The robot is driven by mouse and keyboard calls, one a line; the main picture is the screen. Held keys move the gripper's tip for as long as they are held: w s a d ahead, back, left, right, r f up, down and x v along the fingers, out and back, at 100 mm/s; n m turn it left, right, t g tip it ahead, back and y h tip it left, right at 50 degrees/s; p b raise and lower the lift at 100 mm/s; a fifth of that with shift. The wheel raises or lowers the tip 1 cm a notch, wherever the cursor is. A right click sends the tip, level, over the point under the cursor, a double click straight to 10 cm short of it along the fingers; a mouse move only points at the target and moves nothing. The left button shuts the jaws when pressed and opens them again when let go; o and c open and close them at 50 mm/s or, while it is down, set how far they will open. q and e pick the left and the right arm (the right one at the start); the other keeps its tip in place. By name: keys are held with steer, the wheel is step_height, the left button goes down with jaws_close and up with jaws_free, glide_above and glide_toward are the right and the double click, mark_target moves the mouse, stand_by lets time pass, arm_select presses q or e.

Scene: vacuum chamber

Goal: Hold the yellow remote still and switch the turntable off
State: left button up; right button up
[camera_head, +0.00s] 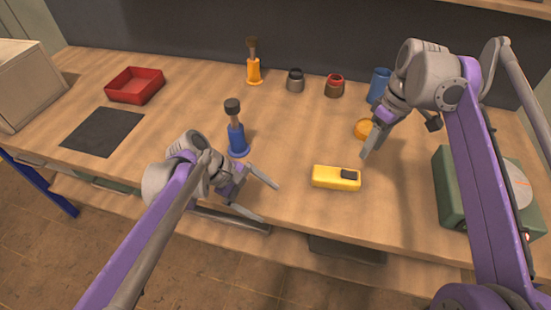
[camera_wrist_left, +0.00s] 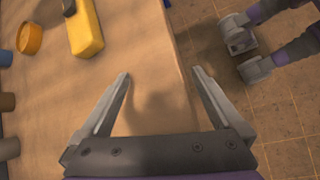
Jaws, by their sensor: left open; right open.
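The yellow remote (camera_head: 328,178) lies flat on the table near its front edge, with a dark patch at its right end. It also shows at the top of the left wrist view (camera_wrist_left: 86,32). My left gripper (camera_head: 272,201) is open and empty, left of the remote and apart from it, near the front edge. Its open fingers also show in the left wrist view (camera_wrist_left: 160,80). My right gripper (camera_head: 371,150) is open and empty, behind and right of the remote. The turntable (camera_head: 450,190) is a green box with a pale disc at the right, partly hidden by my right arm.
An orange round dish (camera_head: 363,129) is beside my right gripper. A blue cup (camera_head: 378,85), two small jars (camera_head: 295,80) (camera_head: 334,86), and an orange-based tool (camera_head: 254,70) stand at the back. A blue-based tool (camera_head: 237,140) stands behind my left gripper. A red tray (camera_head: 135,86) and dark mat (camera_head: 103,132) lie left.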

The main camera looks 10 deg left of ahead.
mark_target(312, 174)
arm_select(q)
steer(key=w+n+h, duration=0.1)
steer(key=w, duration=0.2)
steer(key=w+d+r+n+h, duration=0.1)
steer(key=w+n+h, duration=0.1)
steer(key=w, duration=0.2)
steer(key=w+n+h, duration=0.1)
steer(key=w+h, duration=0.1)
steer(key=w, duration=0.2)
steer(key=shift+w+d+r+n+g, duration=0.2)
steer(key=shift+w+r+n+g, duration=0.1)
steer(key=shift+r+g, duration=0.1)
steer(key=x, duration=1)
steer(key=shift+d+r, duration=0.1)
steer(key=shift+d, duration=0.35)
